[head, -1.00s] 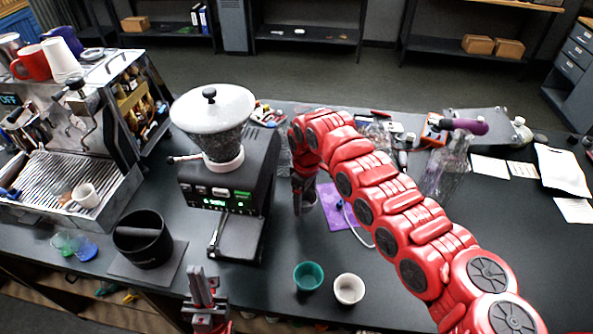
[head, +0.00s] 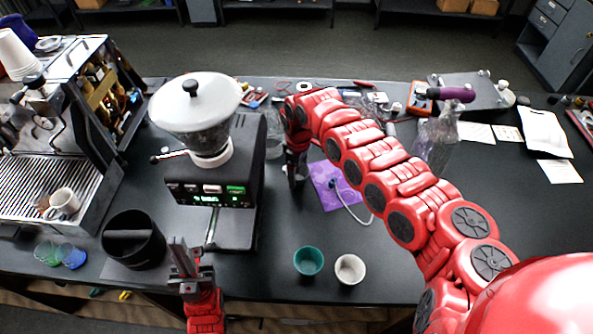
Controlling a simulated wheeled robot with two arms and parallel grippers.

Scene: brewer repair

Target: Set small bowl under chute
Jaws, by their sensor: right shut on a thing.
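The black grinder (head: 213,187) stands left of the centre with a white-lidded hopper; its chute is hard to make out under the front. My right gripper (head: 296,180) reaches down just right of the grinder, over the table. It is shut on a small dark thing, probably the small bowl, mostly hidden by the fingers. A teal cup (head: 308,261) and a white cup (head: 349,269) stand near the table's front edge. My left gripper (head: 178,246) is at the front edge, before the grinder and beside the knock box; its finger gap is unclear.
A black knock box (head: 133,240) stands left of the grinder on a mat. The espresso machine (head: 50,150) is at the far left. A purple mat (head: 335,187) with a cord lies right of the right gripper. A clear bottle (head: 435,140) stands behind the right arm.

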